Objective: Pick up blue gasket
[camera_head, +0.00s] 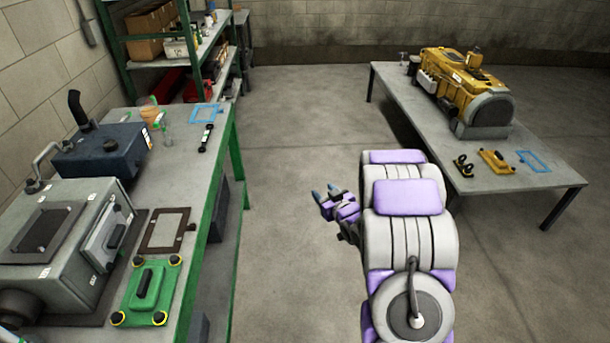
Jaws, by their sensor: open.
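A flat blue rectangular gasket (190,115) lies on the far end of the green-framed bench at the left. A second blue gasket frame (545,167) lies on the right table, near its front right corner. My gripper (325,192) is open and empty over the floor between the two tables, apart from both gaskets. My arm hides part of the floor behind it.
The left bench (185,200) carries a dark blue engine block (100,153), a grey housing (70,240), a brown gasket (148,232) and a green cover (146,291). The right table (475,181) carries a yellow engine (455,78). Shelves (165,62) stand at the back left. The central floor is clear.

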